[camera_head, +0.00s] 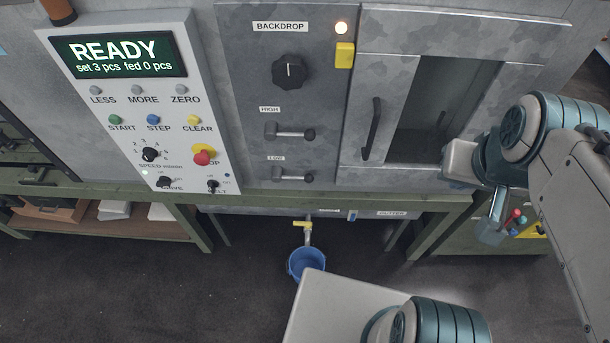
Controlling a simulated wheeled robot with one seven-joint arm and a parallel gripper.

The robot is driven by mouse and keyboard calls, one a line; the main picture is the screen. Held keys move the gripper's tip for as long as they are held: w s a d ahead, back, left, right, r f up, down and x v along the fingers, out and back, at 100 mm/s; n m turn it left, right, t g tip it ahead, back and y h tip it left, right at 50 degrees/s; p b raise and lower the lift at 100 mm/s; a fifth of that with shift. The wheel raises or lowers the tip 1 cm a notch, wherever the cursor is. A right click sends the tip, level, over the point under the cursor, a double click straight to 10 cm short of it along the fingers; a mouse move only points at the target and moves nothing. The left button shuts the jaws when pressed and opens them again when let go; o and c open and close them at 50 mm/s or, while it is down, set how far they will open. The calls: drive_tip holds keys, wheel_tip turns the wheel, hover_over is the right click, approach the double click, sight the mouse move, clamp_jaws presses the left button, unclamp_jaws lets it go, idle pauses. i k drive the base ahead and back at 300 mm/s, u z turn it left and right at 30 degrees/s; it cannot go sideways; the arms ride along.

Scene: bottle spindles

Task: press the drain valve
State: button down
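The drain valve (302,225) has a small yellow handle on a short pale pipe. It hangs under the machine's bench, just above a blue bucket (307,263) on the dark floor. My gripper (490,232) is at the right, in front of the bench edge and well to the right of the valve, touching nothing that I can make out. My wrist partly hides it, and its fingers are too unclear to tell open from shut.
A control panel (215,125) with a READY display stands upper left. The backdrop panel has a black knob (290,71) and two levers. A cabinet door with a dark handle (371,130) is right of it. A green bench rail (340,199) runs above the valve.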

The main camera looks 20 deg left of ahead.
sight(308, 225)
drive_tip(key=u, duration=0.2)
drive_tip(key=k, duration=0.45)
drive_tip(key=u, duration=0.8)
drive_tip(key=i, duration=0.5)
drive_tip(key=u, duration=0.05)
